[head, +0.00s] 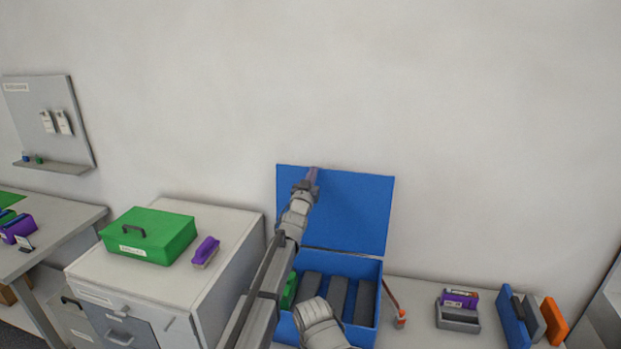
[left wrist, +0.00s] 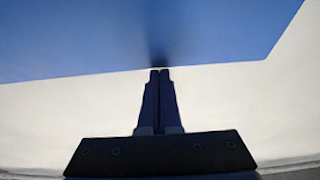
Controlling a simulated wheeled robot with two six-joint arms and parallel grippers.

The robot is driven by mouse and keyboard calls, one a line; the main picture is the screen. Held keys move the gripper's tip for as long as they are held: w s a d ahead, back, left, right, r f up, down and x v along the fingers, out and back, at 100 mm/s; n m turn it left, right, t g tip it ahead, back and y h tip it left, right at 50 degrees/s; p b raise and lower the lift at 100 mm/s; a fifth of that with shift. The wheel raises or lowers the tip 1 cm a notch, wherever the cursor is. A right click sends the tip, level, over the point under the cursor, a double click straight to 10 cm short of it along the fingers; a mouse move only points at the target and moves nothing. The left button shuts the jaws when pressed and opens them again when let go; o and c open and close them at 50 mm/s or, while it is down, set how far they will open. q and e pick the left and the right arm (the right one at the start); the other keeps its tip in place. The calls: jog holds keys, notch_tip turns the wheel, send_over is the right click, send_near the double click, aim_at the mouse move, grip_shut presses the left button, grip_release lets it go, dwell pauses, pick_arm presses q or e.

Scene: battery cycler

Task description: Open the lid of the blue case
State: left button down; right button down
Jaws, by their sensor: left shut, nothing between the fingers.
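The blue case (head: 361,268) stands on the bench against the wall in the head view. Its lid (head: 350,215) is raised upright behind the box, so the case is open. Several dark grey blocks (head: 337,296) and a green item (head: 289,290) sit inside. My left gripper (head: 313,172) is at the upper left edge of the lid, with its fingers shut and empty. In the left wrist view the shut fingers (left wrist: 160,75) point at the blue lid (left wrist: 150,35); whether they touch it I cannot tell. My left arm hides part of the case. My right gripper is not in view.
A green case (head: 150,235) and a purple-topped brush-like item (head: 206,251) sit on the white cabinet at left. To the right are a grey holder (head: 457,317) with a purple item, an orange-tipped tool (head: 400,318) and upright blue, grey and orange pieces (head: 554,320).

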pick_arm(q)
jog(key=shift+s, duration=0.1)
jog(key=s+a+r+p, duration=0.2)
jog(key=s+a, duration=0.2)
jog(key=s, duration=0.9)
jog(key=s+a+f+n+g+y, duration=0.25)
jog(key=s+a+f+g, duration=0.35)
jog(key=s+a+f, duration=0.4)
jog(key=s+a+f+n+g+y, duration=0.1)
jog(key=s+a+f+g+y, duration=0.45)
jog(key=f, duration=0.65)
jog(key=s+a+f+g+h, duration=0.1)
jog(key=s+a+f+g, duration=0.25)
jog(key=s, duration=0.45)
jog(key=s+a+f+g+h, duration=0.15)
jog(key=s+g, duration=0.25)
jog(key=s, duration=0.5)
jog(key=s+d+f+m+y+b, duration=0.2)
jog(key=s+d, duration=0.3)
jog(key=d, duration=0.5)
jog(key=shift+s+d+m+g, duration=0.3)
jog(key=shift+s+m+g, duration=0.1)
jog(key=shift+m, duration=0.45)
